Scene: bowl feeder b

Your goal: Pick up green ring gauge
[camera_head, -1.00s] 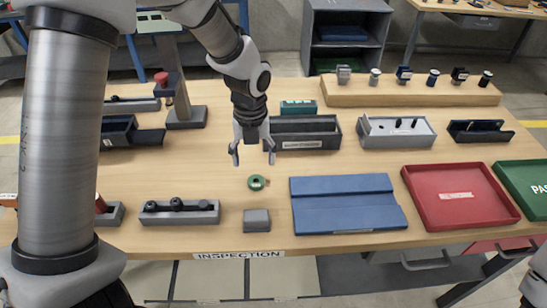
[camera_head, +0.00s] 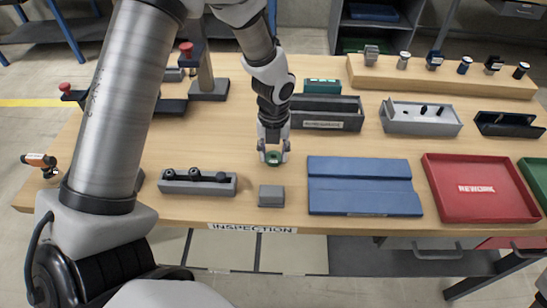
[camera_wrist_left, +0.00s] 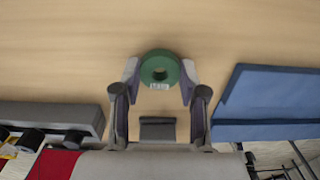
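The green ring gauge (camera_head: 273,159) is on the wooden table between the fingers of my left gripper (camera_head: 274,155). In the left wrist view the ring gauge (camera_wrist_left: 160,69) lies flat with a small pale label on its near side. The left gripper's two fingertips (camera_wrist_left: 160,72) are against opposite sides of the ring, so it appears shut on it. The ring looks still at table height. My right gripper is not in view.
A small grey block (camera_head: 271,196) stands just in front of the ring. A grey holder with black pins (camera_head: 198,187) is at left, a blue tray (camera_head: 362,183) at right, a dark bin (camera_head: 345,121) behind. A red tray (camera_head: 478,205) lies farther right.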

